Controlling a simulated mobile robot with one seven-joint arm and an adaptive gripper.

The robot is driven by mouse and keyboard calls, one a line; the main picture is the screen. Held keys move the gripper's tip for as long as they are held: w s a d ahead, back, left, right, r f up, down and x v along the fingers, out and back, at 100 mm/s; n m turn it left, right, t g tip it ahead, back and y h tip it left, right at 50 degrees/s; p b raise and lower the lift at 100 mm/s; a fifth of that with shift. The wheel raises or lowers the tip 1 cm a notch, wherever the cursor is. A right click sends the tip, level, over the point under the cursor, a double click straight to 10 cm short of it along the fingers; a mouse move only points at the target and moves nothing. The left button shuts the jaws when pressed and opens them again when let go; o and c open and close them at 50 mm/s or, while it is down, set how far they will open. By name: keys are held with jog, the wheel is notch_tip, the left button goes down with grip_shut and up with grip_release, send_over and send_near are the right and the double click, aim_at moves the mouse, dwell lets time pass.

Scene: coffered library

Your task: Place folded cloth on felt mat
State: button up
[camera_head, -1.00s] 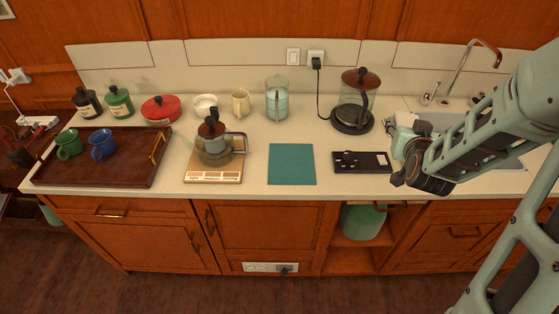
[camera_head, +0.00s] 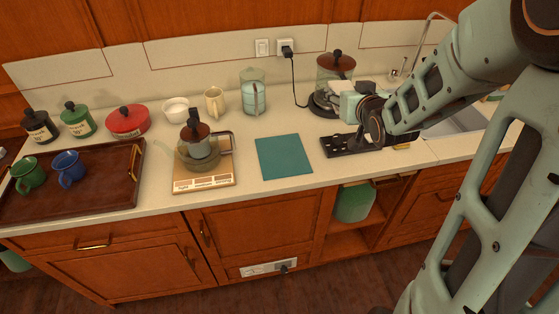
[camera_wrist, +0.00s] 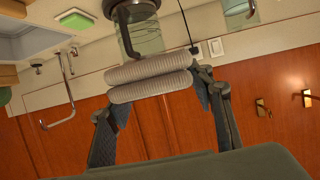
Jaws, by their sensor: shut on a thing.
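The folded cloth (camera_wrist: 150,74) is a pale grey ribbed roll of two stacked folds in the wrist view. My gripper (camera_wrist: 158,98) is shut on it, with one dark finger at each end. The felt mat (camera_head: 284,156) is a flat teal square, bare, on the counter, to the left of and nearer than my gripper.
A wooden-based scale with a glass pot (camera_head: 203,176) stands left of the mat. A black tray (camera_head: 338,146) lies to its right. A dark tray (camera_head: 110,190) with mugs is far left.

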jog(key=shift+a+f+n+y+b, duration=0.35)
jog(key=shift+a+n+y+b, duration=0.25)
jog(key=shift+b, duration=0.4)
jog(key=shift+s+a+f+n+g+y+b, duration=0.2)
jog(key=shift+a+n+g+y+b, duration=0.15)
jog(key=shift+b, duration=0.25)
jog(key=s+f+n+g+y+b, duration=0.2)
jog(key=s+f+n+y+b, duration=0.2)
jog(key=s+f+b, duration=0.25)
jog(key=b, duration=0.7)
send_over(282, 155)
jog(key=f, duration=0.9)
jog(key=shift+s+d, duration=0.1)
jog(key=shift+d, duration=0.3)
jog(key=shift+a+f, duration=0.2)
jog(key=shift+f, duration=0.05)
jog(key=shift+a+f+b, duration=0.2)
jog(key=shift+f+b, duration=0.85)
jog(key=shift+f, duration=0.6)
jog(key=shift+f, duration=0.1)
